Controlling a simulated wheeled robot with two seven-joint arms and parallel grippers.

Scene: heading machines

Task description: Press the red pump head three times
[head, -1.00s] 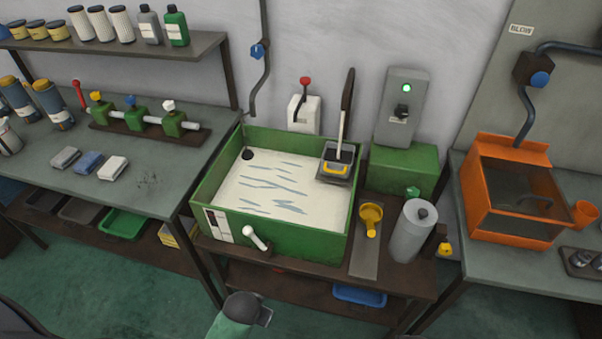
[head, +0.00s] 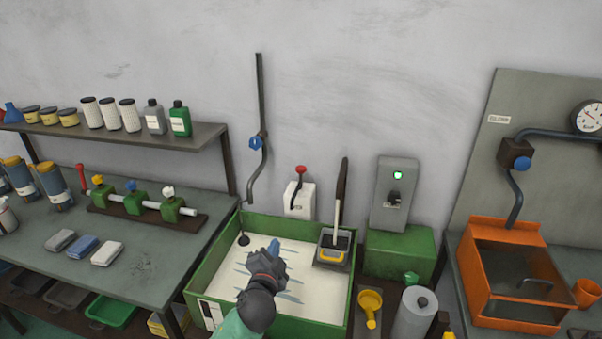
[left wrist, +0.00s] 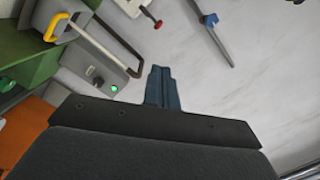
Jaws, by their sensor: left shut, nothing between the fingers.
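The red pump head (head: 300,170) sits on top of a white dispenser (head: 298,199) at the wall, behind the green tub (head: 196,287). In the left wrist view the red pump head (left wrist: 158,25) shows near the top, above and apart from my fingers. My left gripper (head: 273,247) is over the tub's white inside, in front of and below the dispenser. Its blue fingers (left wrist: 160,82) are shut together with nothing between them. My right gripper is in neither view.
A tray with a tall dark handle (head: 342,190) stands at the tub's right back corner. A blue-valved pipe (head: 256,141) hangs left of the dispenser. A grey box with a green light (head: 393,196) stands to the right.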

